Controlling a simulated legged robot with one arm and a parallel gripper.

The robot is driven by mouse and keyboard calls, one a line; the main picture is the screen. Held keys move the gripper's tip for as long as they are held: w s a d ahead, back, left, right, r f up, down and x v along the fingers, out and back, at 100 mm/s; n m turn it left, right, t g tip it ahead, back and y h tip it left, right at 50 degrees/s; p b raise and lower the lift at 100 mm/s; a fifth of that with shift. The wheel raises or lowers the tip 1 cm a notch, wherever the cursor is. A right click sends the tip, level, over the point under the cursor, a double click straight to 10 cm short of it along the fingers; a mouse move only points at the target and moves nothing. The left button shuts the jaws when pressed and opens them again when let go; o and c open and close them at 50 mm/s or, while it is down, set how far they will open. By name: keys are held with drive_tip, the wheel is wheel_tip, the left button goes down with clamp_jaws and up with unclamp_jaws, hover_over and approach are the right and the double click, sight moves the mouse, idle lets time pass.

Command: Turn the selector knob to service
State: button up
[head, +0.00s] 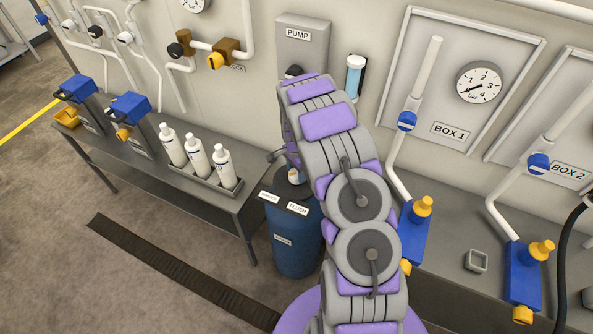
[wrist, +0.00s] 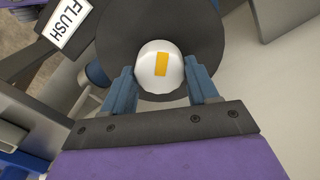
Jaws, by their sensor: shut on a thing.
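The selector knob (wrist: 148,64) is a white round cap with a yellow mark, on a dark round disc (wrist: 205,30) in the wrist view. The mark runs nearly straight up and down there. My gripper (wrist: 160,82) has one blue finger on each side of the knob and is shut on it. A FLUSH label (wrist: 72,22) lies at the upper left. In the head view the knob (head: 294,175) shows small on top of a blue drum (head: 295,245), below my arm. The FLUSH label (head: 298,208) and a second, unreadable label (head: 269,197) sit on its front edge.
A grey bench (head: 200,195) with several white bottles (head: 196,153) stands left of the drum. The PUMP panel (head: 303,50) is on the wall behind. Blue valve blocks (head: 412,235) and pipes stand to the right. The floor in front is mostly clear.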

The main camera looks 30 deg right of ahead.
sight(296, 172)
drive_tip(key=shift+w+r, duration=0.1)
drive_tip(key=shift+w, duration=0.05)
drive_tip(key=o, duration=1.1)
drive_tip(key=shift+c, duration=0.2)
wheel_tip(296, 172, up, 17)
drive_tip(key=p, duration=0.2)
drive_tip(key=shift+r, duration=0.1)
